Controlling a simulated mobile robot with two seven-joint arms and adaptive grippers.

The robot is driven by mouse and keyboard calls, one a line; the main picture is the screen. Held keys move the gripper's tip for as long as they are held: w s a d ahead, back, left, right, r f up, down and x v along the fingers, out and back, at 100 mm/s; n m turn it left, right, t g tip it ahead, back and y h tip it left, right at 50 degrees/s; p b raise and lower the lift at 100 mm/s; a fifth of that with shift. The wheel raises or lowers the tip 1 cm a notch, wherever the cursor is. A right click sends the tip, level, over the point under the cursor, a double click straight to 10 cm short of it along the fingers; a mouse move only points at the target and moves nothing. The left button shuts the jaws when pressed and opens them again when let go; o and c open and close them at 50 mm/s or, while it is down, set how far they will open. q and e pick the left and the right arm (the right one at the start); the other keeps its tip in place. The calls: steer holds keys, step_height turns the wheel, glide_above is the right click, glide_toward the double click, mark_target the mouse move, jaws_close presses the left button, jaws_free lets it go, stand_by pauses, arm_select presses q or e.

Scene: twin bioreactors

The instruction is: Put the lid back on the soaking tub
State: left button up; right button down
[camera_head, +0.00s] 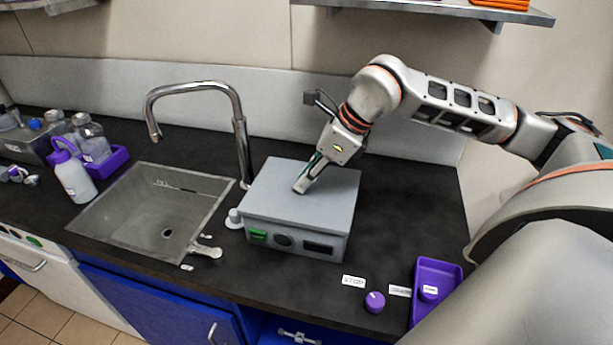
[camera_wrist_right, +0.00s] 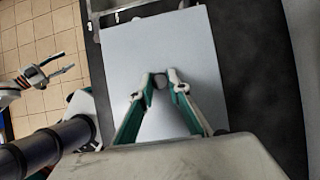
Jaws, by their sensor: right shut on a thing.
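The soaking tub (camera_head: 292,243) is a grey box with a green switch and dark display on its front, standing on the dark counter right of the sink. Its flat grey lid (camera_head: 265,190) lies over the top, roughly lined up with it; I cannot tell whether it is fully seated. My right gripper (camera_head: 301,188) reaches down to the middle of the lid. In the wrist view, the right gripper (camera_wrist_right: 161,78) is shut on the lid's small dark knob (camera_wrist_right: 160,81), above the pale lid (camera_wrist_right: 150,40). My left gripper (camera_wrist_right: 50,75) shows at the left of the wrist view, open and empty.
The sink (camera_head: 150,215) and tall tap (camera_head: 240,150) are left of the tub. A purple-capped bottle (camera_head: 75,178) and purple rack (camera_head: 115,160) stand farther left. A purple knob (camera_head: 375,302) and purple tray (camera_head: 445,275) are at front right. A shelf (camera_head: 450,10) hangs above.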

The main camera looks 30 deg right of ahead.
steer(key=shift+f+b, duration=0.45)
steer(key=shift+b, duration=0.1)
stand_by(1.9)
steer(key=c, duration=1.8)
jaws_free()
steer(key=shift+c, duration=0.2)
steer(key=o, duration=0.5)
steer(key=shift+r+p, duration=2.55)
steer(key=shift+r, duration=0.95)
